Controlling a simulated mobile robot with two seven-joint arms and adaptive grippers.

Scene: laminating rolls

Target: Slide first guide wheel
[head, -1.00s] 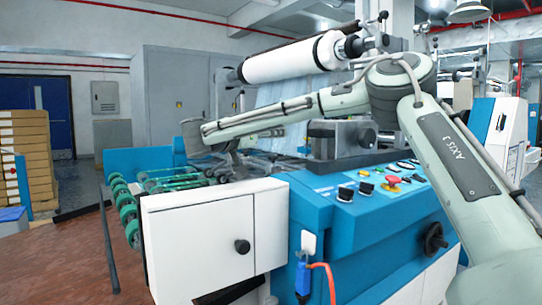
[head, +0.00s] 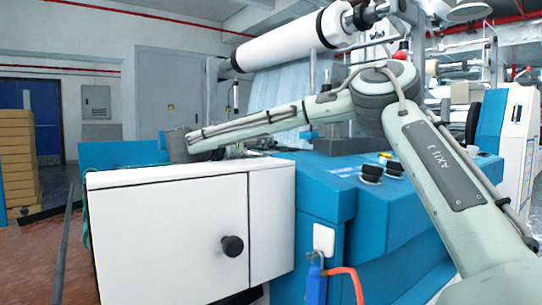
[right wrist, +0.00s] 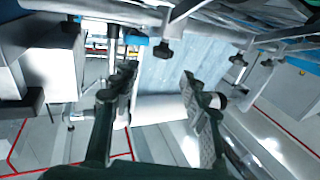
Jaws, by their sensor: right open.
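My right arm reaches left across the laminating machine in the head view. Its gripper is mostly hidden there behind the top of the white cabinet. In the right wrist view my right gripper (right wrist: 157,75) is open, with nothing between its dark fingers. Black knobs (right wrist: 237,60) on metal bars show beyond the fingers; I cannot tell which part is the first guide wheel. In the head view only a thin green edge (head: 88,215) shows beside the cabinet, and the guide wheels are hidden. My left gripper is not in view.
The white cabinet (head: 170,240) with a black knob stands in front, joined to the blue machine body (head: 325,195). A large white roll (head: 290,42) hangs above the arm. Stacked boxes (head: 18,155) stand at far left.

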